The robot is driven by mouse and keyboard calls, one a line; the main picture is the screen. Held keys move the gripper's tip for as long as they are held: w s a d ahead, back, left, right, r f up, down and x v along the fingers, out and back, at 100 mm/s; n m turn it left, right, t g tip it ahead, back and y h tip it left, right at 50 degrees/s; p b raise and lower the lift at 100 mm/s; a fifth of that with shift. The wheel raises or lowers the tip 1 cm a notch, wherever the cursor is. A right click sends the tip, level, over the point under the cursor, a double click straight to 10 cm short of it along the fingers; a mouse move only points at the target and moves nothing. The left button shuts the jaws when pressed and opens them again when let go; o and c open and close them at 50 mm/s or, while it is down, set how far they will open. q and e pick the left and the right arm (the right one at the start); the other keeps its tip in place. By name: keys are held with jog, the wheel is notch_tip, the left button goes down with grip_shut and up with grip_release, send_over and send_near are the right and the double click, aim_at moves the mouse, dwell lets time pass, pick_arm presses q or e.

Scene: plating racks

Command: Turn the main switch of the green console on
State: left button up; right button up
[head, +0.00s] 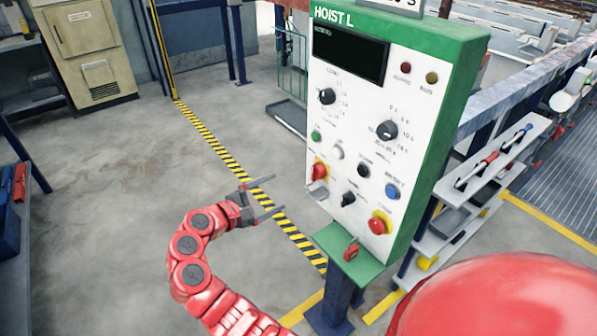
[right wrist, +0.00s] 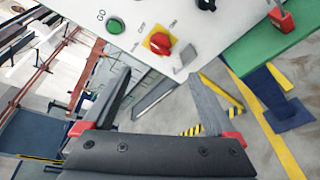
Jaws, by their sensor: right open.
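The green console (head: 447,120), labelled HOIST L, has a white front panel with knobs, buttons and a dark display. Its main switch (head: 319,170) is a red rotary knob on a yellow plate at the panel's lower left edge. In the right wrist view the main switch (right wrist: 160,44) shows OFF and ON lettering around it; I cannot tell which its handle points to. A small grey tab (right wrist: 184,66) sits beside it. My right gripper (head: 277,195) is open and empty, left of the panel and apart from it. My left gripper is out of view.
A red padlock (head: 351,250) is on the console's green ledge. A red emergency knob (head: 379,223) and a blue button (head: 393,190) are on the panel. A shelf rack (head: 490,180) stands to the right. The floor left of the console is clear.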

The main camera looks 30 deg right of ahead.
aim_at(313, 176)
jog(key=p+x, duration=0.2)
jog(key=x, duration=1.4)
jog(key=shift+w+d+p, duration=0.15)
jog(key=shift+d+p, duration=0.15)
jog(key=shift+f, duration=0.1)
